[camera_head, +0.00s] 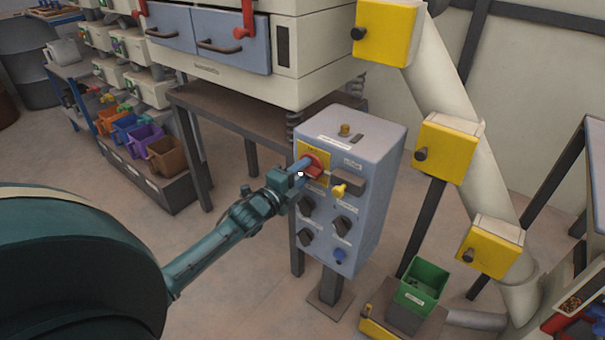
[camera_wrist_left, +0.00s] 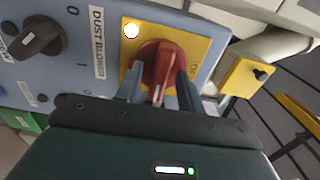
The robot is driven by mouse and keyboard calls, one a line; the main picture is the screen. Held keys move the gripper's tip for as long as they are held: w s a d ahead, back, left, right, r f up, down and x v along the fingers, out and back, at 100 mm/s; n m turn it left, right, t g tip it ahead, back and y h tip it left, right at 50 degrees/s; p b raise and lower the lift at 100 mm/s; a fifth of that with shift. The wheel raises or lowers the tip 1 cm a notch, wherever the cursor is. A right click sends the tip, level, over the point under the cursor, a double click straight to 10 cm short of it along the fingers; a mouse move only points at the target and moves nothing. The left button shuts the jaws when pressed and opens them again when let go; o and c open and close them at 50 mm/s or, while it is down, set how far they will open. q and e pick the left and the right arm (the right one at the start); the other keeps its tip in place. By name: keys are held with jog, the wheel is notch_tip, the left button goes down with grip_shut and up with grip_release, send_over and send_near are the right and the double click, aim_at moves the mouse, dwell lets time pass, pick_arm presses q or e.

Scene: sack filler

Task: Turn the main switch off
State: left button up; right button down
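The main switch is a red rotary knob (camera_wrist_left: 163,62) on a yellow plate (camera_wrist_left: 205,48) on the grey-blue control box (camera_head: 377,204). The knob also shows in the head view (camera_head: 314,166), partly hidden by my left gripper. My left gripper (camera_head: 299,168) reaches the plate from the lower left. In the left wrist view its two fingers (camera_wrist_left: 160,90) stand apart, one on each side of the red handle, with narrow gaps. Contact is hard to make out. A lettered mark, seemingly OFF, is right of the knob. A lit white lamp (camera_wrist_left: 131,30) is beside it. My right gripper is not in view.
The box also carries black knobs (camera_head: 343,224), a yellow knob (camera_head: 339,190) and a blue knob (camera_head: 339,255). Yellow boxes on a slanted pipe (camera_head: 448,75) stand to the right. A green bin (camera_head: 424,283) is at lower right.

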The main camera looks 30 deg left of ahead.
pick_arm(q)
jog(key=shift+w, duration=0.2)
grip_shut()
dwell(0.3)
